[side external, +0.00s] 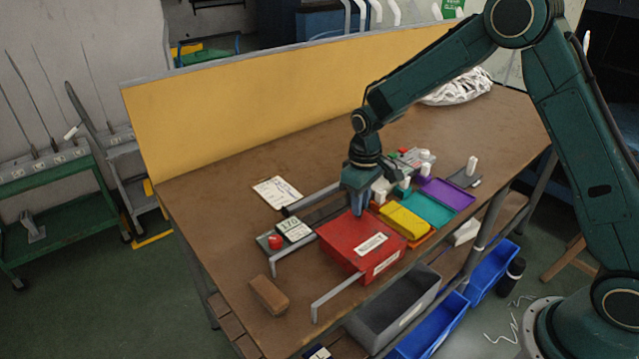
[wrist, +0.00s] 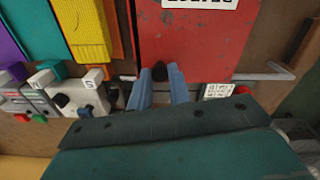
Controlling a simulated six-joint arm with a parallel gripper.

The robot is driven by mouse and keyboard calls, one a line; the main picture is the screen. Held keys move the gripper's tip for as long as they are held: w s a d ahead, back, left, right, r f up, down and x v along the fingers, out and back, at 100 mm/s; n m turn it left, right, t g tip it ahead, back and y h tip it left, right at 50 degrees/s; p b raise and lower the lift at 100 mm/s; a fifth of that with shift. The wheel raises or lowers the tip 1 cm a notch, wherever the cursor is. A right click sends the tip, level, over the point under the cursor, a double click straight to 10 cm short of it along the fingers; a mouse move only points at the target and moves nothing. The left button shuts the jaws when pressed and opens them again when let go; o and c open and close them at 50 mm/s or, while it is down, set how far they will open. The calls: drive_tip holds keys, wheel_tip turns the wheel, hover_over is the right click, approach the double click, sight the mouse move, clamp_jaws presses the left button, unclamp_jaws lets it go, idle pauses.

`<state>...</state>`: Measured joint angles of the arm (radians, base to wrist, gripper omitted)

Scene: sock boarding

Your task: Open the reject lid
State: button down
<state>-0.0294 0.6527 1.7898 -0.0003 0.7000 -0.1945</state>
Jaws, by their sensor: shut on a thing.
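The reject box is a red box (side external: 378,262) near the middle of the bench in the side view. Its red lid (side external: 345,238) has a white label and looks flat and closed. The lid also fills the upper middle of the wrist view (wrist: 195,45). My gripper (side external: 360,212) points down at the lid's far edge. In the wrist view my gripper (wrist: 160,73) is shut on a small black knob (wrist: 160,70) at that edge. The fingers hide most of the knob, and it cannot be made out in the side view.
Yellow (side external: 405,220), teal (side external: 428,208) and purple (side external: 447,192) trays lie right of the box. A counter reading 170 (side external: 293,229) and a red button (side external: 275,241) stand left. A brown block (side external: 268,294) lies near the front edge. A grey bin (side external: 395,310) hangs below.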

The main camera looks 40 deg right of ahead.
drive_tip(key=a, duration=1.1)
drive_tip(key=shift+a, duration=0.2)
drive_tip(key=c, duration=1.3)
unclamp_jaws()
wheel_tip(320, 180, up, 14)
